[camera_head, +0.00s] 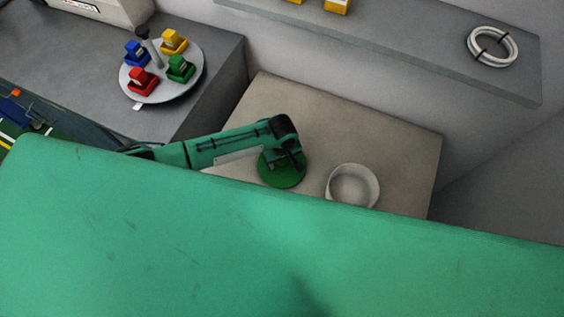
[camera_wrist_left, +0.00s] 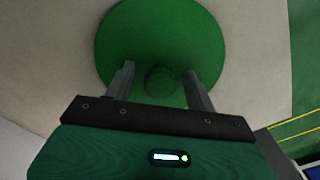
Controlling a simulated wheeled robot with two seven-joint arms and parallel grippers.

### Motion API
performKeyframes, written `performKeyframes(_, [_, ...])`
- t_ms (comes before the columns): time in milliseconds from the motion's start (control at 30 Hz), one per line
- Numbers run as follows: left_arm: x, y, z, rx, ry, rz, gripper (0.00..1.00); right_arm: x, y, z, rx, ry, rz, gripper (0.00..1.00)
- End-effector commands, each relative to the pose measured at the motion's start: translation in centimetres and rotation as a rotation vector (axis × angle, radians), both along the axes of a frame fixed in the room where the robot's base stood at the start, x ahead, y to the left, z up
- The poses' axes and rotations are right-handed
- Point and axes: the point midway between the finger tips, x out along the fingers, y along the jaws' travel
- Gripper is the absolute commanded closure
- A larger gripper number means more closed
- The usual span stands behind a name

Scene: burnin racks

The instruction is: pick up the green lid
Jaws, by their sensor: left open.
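The green lid (camera_head: 281,182) is a round disc lying on the beige table top (camera_head: 395,140) in the head view. In the left wrist view the lid (camera_wrist_left: 160,30) fills the upper middle, with a small round green knob (camera_wrist_left: 160,82) on it. My left gripper (camera_head: 295,162) is over the lid, pointing down. In the left wrist view its two fingers (camera_wrist_left: 158,70) are apart, one on each side of the knob, with a gap visible on both sides. My right gripper is not in view.
A white round open container (camera_head: 353,185) stands right of the lid. A grey round stand (camera_head: 158,90) with red, blue, yellow and green blocks is on the dark counter (camera_head: 215,75) at left. A grey shelf (camera_head: 420,45) holding a white coil (camera_head: 493,47) runs behind.

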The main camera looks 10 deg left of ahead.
Motion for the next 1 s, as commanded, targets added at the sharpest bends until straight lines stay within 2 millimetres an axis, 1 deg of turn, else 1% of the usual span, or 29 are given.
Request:
performKeyframes(133, [0.0, 0.0, 0.0, -0.001, -0.001, 0.000, 0.44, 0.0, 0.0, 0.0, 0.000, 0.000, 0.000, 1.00])
performKeyframes(200, [0.0, 0.0, 0.0, -0.001, -0.001, 0.000, 0.58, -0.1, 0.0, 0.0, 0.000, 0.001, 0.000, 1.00])
performKeyframes(267, [0.0, 0.0, 0.0, -0.001, -0.001, 0.000, 0.70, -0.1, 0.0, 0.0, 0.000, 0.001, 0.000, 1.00])
performKeyframes(300, [0.0, 0.0, 0.0, -0.001, -0.001, 0.000, 0.78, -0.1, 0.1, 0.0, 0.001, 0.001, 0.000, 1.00])
performKeyframes(367, [0.0, 0.0, 0.0, -0.001, -0.001, 0.000, 0.89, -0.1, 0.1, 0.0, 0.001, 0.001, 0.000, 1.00])
performKeyframes(400, [0.0, 0.0, 0.0, -0.001, -0.001, 0.000, 0.93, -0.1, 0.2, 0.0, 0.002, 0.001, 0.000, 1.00])
performKeyframes(767, [0.1, -0.1, 0.4, -0.002, -0.002, 0.000, 0.93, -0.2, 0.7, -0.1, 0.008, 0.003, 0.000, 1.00])
performKeyframes(867, [0.1, 0.0, 1.0, -0.002, -0.001, 0.000, 0.93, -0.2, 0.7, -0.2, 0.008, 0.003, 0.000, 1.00])
performKeyframes(1000, [0.1, 0.0, 2.8, -0.003, -0.003, -0.001, 0.93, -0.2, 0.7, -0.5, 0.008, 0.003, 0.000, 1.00])
